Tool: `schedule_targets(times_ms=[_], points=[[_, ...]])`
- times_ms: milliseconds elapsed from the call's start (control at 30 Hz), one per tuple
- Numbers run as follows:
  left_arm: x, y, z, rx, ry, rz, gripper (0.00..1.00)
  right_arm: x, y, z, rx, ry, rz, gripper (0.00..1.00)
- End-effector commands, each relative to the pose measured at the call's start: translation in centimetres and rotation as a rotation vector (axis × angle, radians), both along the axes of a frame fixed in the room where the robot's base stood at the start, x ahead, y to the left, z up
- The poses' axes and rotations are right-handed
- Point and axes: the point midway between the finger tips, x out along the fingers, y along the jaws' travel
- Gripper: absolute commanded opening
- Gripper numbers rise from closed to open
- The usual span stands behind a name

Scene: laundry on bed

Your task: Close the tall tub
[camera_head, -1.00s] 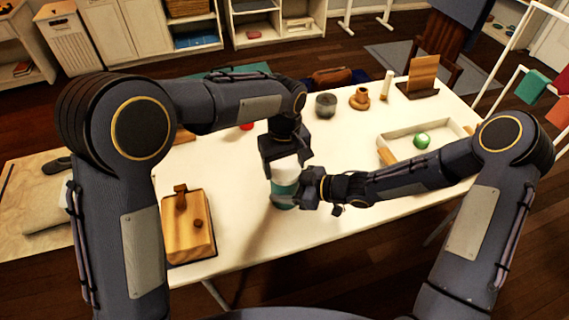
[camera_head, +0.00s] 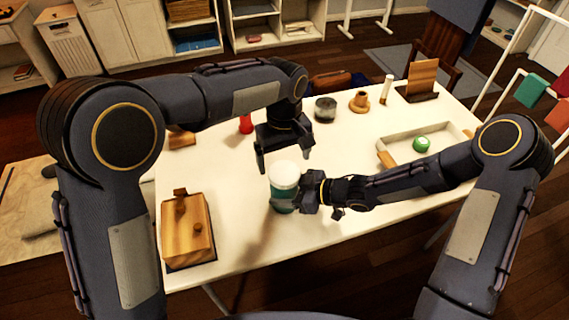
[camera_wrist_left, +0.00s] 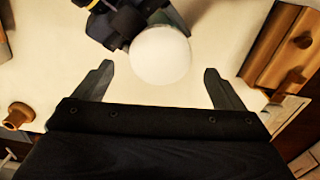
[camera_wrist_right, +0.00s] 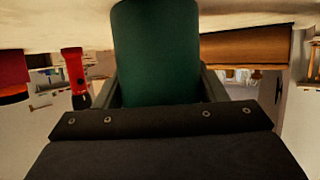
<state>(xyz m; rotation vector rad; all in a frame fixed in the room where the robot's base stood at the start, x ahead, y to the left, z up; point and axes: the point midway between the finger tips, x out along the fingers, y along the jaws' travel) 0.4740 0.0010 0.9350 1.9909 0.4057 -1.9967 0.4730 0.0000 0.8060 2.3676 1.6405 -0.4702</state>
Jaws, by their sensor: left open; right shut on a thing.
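The tall tub (camera_head: 283,197) is a green cylinder standing upright on the white table. A round white lid (camera_head: 284,172) sits on its top and looks level; I cannot tell whether it is fully seated. In the left wrist view the lid (camera_wrist_left: 161,55) is a plain white disc that hides the tub below. My left gripper (camera_head: 285,162) is open and empty, just behind and above the lid, its fingers apart from it. My right gripper (camera_head: 311,190) is shut on the tub's side from the right. The green wall fills its jaws in the right wrist view (camera_wrist_right: 157,55).
A wooden box (camera_head: 187,232) stands at the table's left. A red bottle (camera_head: 246,124), a dark jar (camera_head: 325,109) and a wooden cup (camera_head: 359,101) stand farther back. A white tray (camera_head: 450,130) with a green round thing (camera_head: 421,144) lies right. The front middle is clear.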

Motion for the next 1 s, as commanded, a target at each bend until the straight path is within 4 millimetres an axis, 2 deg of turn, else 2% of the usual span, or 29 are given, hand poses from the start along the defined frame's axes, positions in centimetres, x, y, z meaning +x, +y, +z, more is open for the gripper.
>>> schedule_targets(times_ms=[367,700,1000], points=[[0.0,0.0,0.5,0.001,0.000,0.013,0.89,-0.1,0.0,-0.1,-0.002,0.002,0.001,0.01],[0.0,0.0,3.7,0.000,0.002,0.284,0.89,-0.1,0.0,-0.1,-0.002,0.002,0.000,0.01],[0.0,0.1,3.8,0.000,0.004,0.300,0.89,-0.1,0.0,-0.1,-0.002,0.002,0.000,0.01]])
